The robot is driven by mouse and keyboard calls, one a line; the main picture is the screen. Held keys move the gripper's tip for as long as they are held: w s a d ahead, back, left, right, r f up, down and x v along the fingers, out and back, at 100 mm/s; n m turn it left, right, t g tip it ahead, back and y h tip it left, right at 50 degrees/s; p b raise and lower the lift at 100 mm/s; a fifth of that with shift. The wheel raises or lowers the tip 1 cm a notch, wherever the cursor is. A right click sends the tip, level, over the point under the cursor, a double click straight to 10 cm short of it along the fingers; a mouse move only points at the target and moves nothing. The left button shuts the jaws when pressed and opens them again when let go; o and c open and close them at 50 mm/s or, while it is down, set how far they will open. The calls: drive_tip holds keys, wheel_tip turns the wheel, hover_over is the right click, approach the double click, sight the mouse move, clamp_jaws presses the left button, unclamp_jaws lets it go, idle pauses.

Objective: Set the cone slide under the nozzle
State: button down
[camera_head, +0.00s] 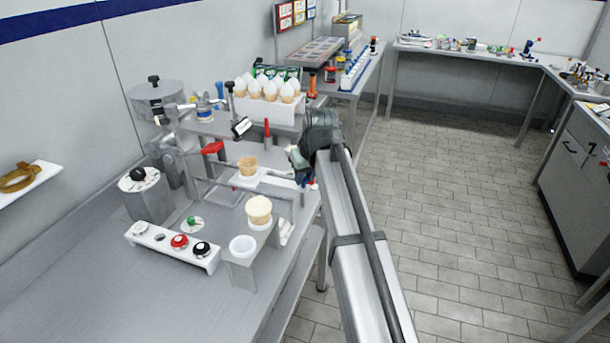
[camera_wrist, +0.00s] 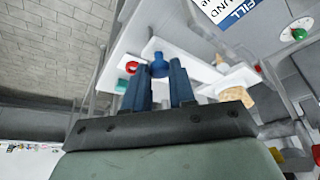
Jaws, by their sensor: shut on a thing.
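The cone slide (camera_head: 240,182) is a white plate on rails, with an upright empty wafer cone (camera_head: 248,164) in it. In the wrist view the white slide (camera_wrist: 203,73) runs right of my fingers, and the tan cone (camera_wrist: 238,93) shows at its right. My gripper (camera_head: 303,178) is at the slide's right end in the head view. In the wrist view its two blue fingers (camera_wrist: 160,76) close around a blue knob (camera_wrist: 158,66) at the slide's end. The dispensing machine (camera_head: 170,125) stands left of the slide; I cannot clearly pick out its nozzle.
A filled cone (camera_head: 259,208) stands in a holder in front of the slide, near a white cup (camera_head: 243,246). A button panel (camera_head: 172,247) lies to the left. A white rack (camera_head: 268,108) of several filled cones stands behind. A red-topped post (camera_head: 267,128) rises behind the slide.

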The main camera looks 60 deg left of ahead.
sight(275, 179)
drive_tip(key=s+a, duration=0.5)
drive_tip(key=a, duration=0.1)
drive_tip(key=shift+s, duration=0.4)
drive_tip(key=shift+d, duration=0.1)
drive_tip(key=c, duration=0.9)
unclamp_jaws()
drive_tip(key=shift+c, duration=0.2)
drive_tip(key=shift+r, duration=0.1)
drive_tip(key=v, duration=1.3)
drive_tip(key=shift+d+r, duration=0.2)
drive_tip(key=shift+r, duration=0.05)
